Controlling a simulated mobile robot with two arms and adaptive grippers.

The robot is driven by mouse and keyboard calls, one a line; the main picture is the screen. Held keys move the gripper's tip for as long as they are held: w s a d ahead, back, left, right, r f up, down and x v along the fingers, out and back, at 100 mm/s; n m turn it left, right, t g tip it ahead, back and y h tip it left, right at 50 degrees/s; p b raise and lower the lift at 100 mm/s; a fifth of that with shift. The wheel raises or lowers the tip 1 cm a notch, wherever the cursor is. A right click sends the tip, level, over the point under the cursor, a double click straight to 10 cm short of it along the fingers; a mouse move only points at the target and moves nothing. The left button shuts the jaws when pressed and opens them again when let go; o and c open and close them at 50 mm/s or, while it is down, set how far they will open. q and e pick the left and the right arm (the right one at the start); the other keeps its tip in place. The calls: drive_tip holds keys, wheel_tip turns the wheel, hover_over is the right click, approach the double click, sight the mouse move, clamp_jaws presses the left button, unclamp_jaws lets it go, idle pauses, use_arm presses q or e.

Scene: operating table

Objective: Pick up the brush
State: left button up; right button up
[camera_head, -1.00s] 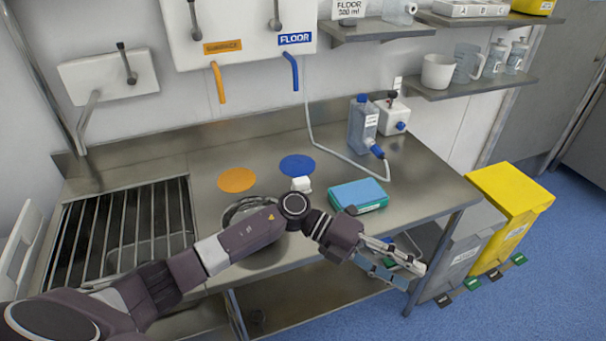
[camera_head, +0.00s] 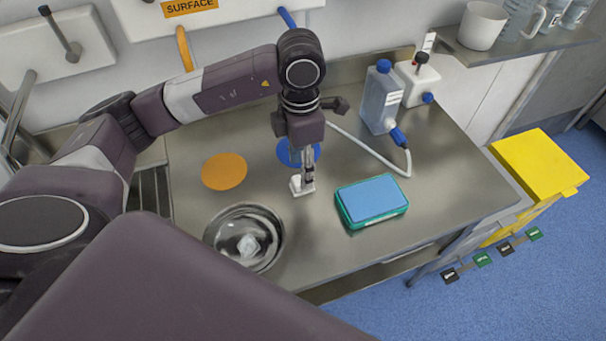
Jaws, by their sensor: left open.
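A small white block-like object (camera_head: 297,187) stands on the steel counter (camera_head: 330,250), right of the orange disc; it may be the brush, but its details are too small to tell. My left gripper (camera_head: 307,178) points down directly at it, with the fingers at its upper right side. The gripper is open, seen nearly edge-on; whether the fingers touch the object cannot be told. My right gripper is out of view.
A blue-topped teal box (camera_head: 372,199) lies to the right. A steel bowl (camera_head: 214,236) with a pale item inside is at front left. An orange disc (camera_head: 223,171), blue disc (camera_head: 285,153), blue-capped bottle (camera_head: 382,98) and hose are nearby. A yellow bin (camera_head: 540,165) stands right.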

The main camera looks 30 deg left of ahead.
use_arm(q)
drive_tip(key=f, duration=0.1)
drive_tip(key=f+p, duration=0.1)
drive_tip(key=f, duration=0.1)
drive_tip(key=shift+w+f+p, duration=0.15)
drive_tip(key=shift+w+p, duration=0.15)
drive_tip(key=shift+p, duration=0.05)
wheel_tip(320, 180, down, 3)
drive_tip(key=shift+w+r, duration=0.15)
drive_tip(key=c, duration=1.1)
clamp_jaws()
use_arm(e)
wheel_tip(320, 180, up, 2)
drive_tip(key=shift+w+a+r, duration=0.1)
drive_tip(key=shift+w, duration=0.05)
